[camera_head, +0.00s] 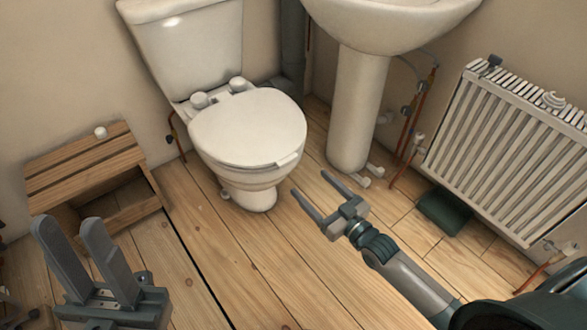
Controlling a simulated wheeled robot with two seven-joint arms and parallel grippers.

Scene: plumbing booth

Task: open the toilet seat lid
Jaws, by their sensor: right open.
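The white toilet (258,180) stands at the upper middle, in front of its tank (190,45). Its seat lid (245,125) is down and lies flat over the bowl. The lid's hinges are at the tank side, and a small pale tab (289,159) shows at its front right edge. My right gripper (308,181) is open and empty, its fingers pointing towards the toilet's front right, apart from the lid. My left gripper (67,221) is at the lower left, open with a gap between its fingers, empty and well away from the toilet.
A wooden crate (85,165) with a small white item (100,132) on top stands left of the toilet. A pedestal sink (355,110) stands to its right. A white radiator (510,150) and a dark green box (444,212) are further right. The plank floor before the toilet is clear.

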